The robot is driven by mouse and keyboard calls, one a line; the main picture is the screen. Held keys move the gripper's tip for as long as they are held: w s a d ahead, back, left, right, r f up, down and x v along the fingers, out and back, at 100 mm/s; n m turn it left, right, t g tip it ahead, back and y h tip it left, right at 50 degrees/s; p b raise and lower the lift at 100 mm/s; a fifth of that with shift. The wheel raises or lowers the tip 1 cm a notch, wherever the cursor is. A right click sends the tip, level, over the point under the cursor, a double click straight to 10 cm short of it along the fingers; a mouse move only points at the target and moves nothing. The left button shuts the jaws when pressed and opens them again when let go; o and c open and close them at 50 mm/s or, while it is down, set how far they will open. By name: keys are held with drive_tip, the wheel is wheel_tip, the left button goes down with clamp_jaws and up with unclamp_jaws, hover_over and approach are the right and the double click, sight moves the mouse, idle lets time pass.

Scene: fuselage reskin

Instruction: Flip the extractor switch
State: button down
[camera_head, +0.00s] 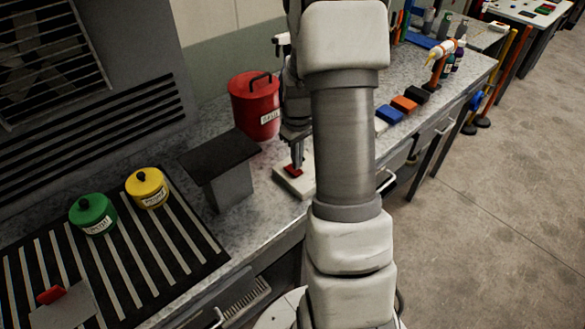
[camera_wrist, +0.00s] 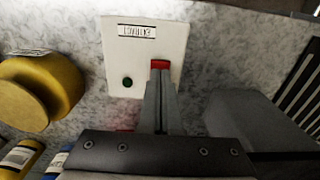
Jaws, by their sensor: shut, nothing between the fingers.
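The extractor switch is a white plate (camera_head: 283,182) on the grey worktop with a red rocker (camera_head: 292,171). In the wrist view the plate (camera_wrist: 122,58) carries an upside-down label (camera_wrist: 136,31), a small green light (camera_wrist: 127,82) and the red rocker (camera_wrist: 160,64). My gripper (camera_head: 297,165) points down at the rocker, its fingers together and empty. In the wrist view the fingertips (camera_wrist: 161,73) overlap the rocker's near edge. I cannot tell whether they touch it or which way the rocker is tipped.
A dark raised stand (camera_head: 222,165) is left of the switch, and a red lidded bin (camera_head: 254,105) is behind it. Green (camera_head: 92,214) and yellow (camera_head: 148,188) pots stand on a striped grate (camera_head: 150,250). Coloured blocks (camera_head: 403,104) lie farther along the worktop.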

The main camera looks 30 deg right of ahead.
sight(297, 172)
drive_tip(key=shift+f+b, duration=0.7)
drive_tip(key=shift+f, duration=0.25)
idle(0.3)
drive_tip(key=shift+r+p, duration=2.45)
drive_tip(key=shift+r, duration=1.1)
drive_tip(key=s+a+r+t, duration=0.1)
drive_tip(key=s+a+r, duration=0.2)
drive_tip(key=a+r, duration=0.25)
drive_tip(key=s+a+r+m+t, duration=0.1)
drive_tip(key=s+a+r+t, duration=0.15)
drive_tip(key=a+r, duration=0.35)
drive_tip(key=s+a+r, duration=0.3)
drive_tip(key=a+r, duration=0.1)
drive_tip(key=r, duration=0.3)
drive_tip(key=s+a+r+t, duration=0.2)
drive_tip(key=s+a, duration=0.2)
drive_tip(key=s, duration=0.4)
drive_tip(key=shift+s+a+r+m, duration=0.15)
drive_tip(key=shift+a+r+m, duration=0.1)
drive_tip(key=shift+r+m, duration=0.1)
